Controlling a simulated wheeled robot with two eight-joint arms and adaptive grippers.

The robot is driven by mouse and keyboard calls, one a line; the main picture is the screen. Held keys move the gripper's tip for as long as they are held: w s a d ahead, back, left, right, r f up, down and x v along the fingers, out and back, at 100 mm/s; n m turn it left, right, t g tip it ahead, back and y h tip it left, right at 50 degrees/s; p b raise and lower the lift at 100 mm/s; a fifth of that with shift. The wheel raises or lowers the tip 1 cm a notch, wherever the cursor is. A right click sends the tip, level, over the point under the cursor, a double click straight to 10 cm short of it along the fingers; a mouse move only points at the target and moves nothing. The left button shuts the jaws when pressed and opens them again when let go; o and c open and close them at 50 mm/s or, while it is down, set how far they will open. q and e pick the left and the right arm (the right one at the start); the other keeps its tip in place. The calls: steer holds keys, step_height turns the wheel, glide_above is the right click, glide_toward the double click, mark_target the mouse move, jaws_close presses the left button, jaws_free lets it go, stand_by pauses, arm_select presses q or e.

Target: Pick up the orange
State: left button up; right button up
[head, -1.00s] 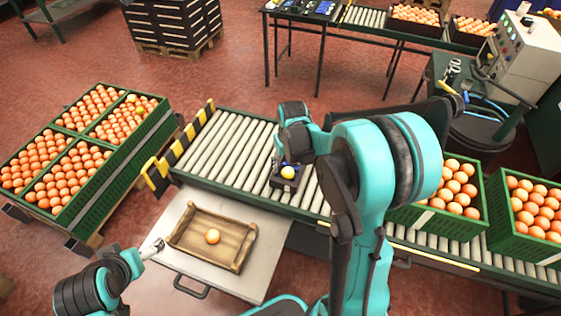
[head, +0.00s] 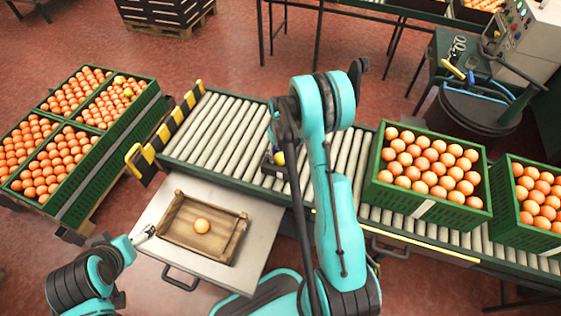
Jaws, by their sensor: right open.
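A single orange (head: 201,226) lies in a shallow wooden crate (head: 168,212) on the metal side table. A yellower fruit (head: 279,158) shows over the roller conveyor, partly behind my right arm. My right gripper (head: 272,160) is open, pointing down at the conveyor beside this fruit and largely hidden by my own arm. Dark parts sit close around the fruit; I cannot tell whether they touch it. My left gripper (head: 146,232) is at the left edge of the wooden crate, apart from the orange in it; its jaws are too small to read.
Green crates full of oranges stand on the conveyor (head: 215,135) at right, the nearer one (head: 440,212) close to my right arm. More full green crates (head: 110,160) stand at left. A yellow-black striped barrier (head: 165,135) closes the conveyor's left end. Rollers left of my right arm are clear.

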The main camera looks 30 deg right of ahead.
steer(key=shift+f, duration=0.75)
steer(key=shift+r, duration=0.1)
steer(key=c, duration=0.9)
steer(key=shift+c, duration=0.2)
